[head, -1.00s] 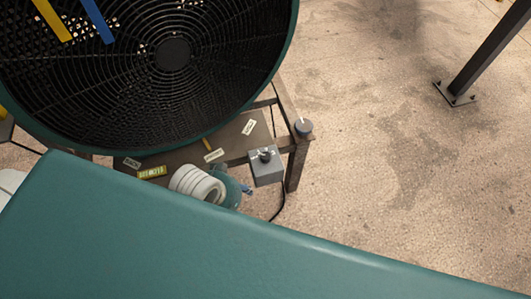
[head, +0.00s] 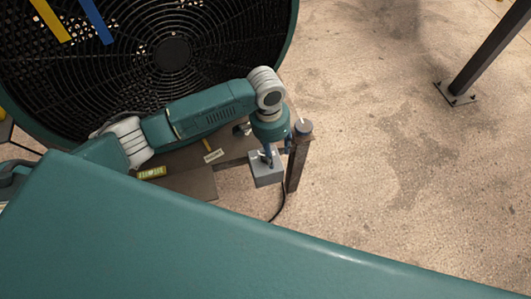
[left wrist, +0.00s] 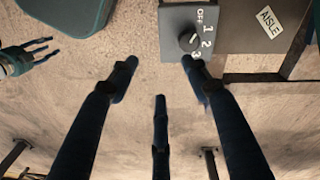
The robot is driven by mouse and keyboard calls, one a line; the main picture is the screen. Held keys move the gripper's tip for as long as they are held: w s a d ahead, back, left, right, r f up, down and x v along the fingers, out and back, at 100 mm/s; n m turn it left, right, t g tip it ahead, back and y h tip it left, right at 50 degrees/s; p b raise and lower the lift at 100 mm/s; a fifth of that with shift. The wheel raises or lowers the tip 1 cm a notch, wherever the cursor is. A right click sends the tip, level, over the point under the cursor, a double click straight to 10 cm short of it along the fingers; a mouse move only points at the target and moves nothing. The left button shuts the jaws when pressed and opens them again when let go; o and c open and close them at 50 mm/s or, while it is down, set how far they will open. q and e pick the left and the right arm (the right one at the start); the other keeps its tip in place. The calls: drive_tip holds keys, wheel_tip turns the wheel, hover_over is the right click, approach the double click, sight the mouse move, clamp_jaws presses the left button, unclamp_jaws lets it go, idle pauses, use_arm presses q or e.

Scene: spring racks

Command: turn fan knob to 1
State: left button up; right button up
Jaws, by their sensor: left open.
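The fan control box (head: 266,176) is a small grey box at the edge of the stand below the fan. In the left wrist view its dark round knob (left wrist: 190,40) shows beside the marks OFF, 1, 2 and 3. I cannot tell which mark the knob points to. My left gripper (head: 268,155) reaches down over the box in the head view and hides the knob there. In the left wrist view my left gripper (left wrist: 157,82) has its three fingers apart and empty, one fingertip close to the knob's lower edge. My right gripper (left wrist: 28,56) shows small at the left edge, fingers spread.
The large round fan (head: 172,52) with a black grille stands behind my left arm. The stand's corner post (head: 293,165) is just right of the box, with a grey round cap (head: 304,126) on top. A black cable hangs below the box. Open floor lies to the right.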

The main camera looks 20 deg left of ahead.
use_arm(q)
drive_tip(key=w+a+r+n, duration=0.1)
drive_tip(key=w+a, duration=0.2)
drive_tip(key=a, duration=0.1)
drive_tip(key=shift+y, duration=0.4)
wheel_tip(320, 180, down, 10)
drive_tip(key=shift+d+f, duration=0.1)
drive_tip(key=c, duration=1.1)
drive_tip(key=shift+c, duration=0.2)
drive_tip(key=shift+m, duration=0.3)
drive_tip(key=m, duration=0.3)
drive_tip(key=shift+m, duration=0.3)
drive_tip(key=shift+w+m, duration=0.1)
drive_tip(key=shift+m, duration=1.7)
